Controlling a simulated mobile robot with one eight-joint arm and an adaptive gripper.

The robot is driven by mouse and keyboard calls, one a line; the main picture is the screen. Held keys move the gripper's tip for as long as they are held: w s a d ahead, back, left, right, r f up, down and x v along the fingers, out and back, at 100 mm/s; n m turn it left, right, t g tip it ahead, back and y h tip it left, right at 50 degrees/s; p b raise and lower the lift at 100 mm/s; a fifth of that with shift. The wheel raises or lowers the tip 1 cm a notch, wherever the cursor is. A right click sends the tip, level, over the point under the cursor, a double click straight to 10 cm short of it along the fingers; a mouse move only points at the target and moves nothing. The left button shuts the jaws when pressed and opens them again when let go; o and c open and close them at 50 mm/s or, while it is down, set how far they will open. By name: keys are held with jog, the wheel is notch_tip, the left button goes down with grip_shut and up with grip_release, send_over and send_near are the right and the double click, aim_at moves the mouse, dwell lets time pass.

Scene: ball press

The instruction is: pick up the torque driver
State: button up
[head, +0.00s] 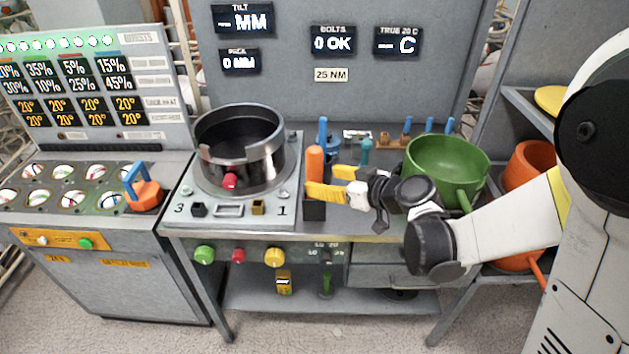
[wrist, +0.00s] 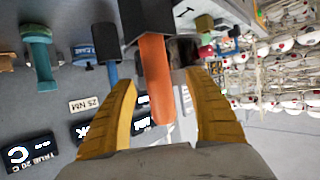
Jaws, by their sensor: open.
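The torque driver seems to be the tool with the orange handle (head: 315,160), standing upright in a black holder (head: 314,210) at the right front of the press. My gripper (head: 322,182) is open, with its two yellow fingers pointing left at the handle. In the wrist view the orange handle (wrist: 154,75) lies between the spread fingers of my gripper (wrist: 161,80), with a gap on either side. The black holder (wrist: 132,18) is at the top of that view. The driver's lower part is hidden in the holder.
A round metal press pot (head: 240,145) stands to the left. Blue-handled tools (head: 322,132) and a teal tool (head: 366,150) stand behind the driver. A green pot (head: 447,160) is close to my arm on the right. A drawer is below the bench top.

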aim_at(320, 178)
jog(key=b+x, duration=0.2)
jog(key=x, duration=0.3)
jog(key=shift+w+d+f, duration=0.15)
jog(key=shift+d, duration=0.05)
jog(key=shift+c, duration=0.6)
grip_shut()
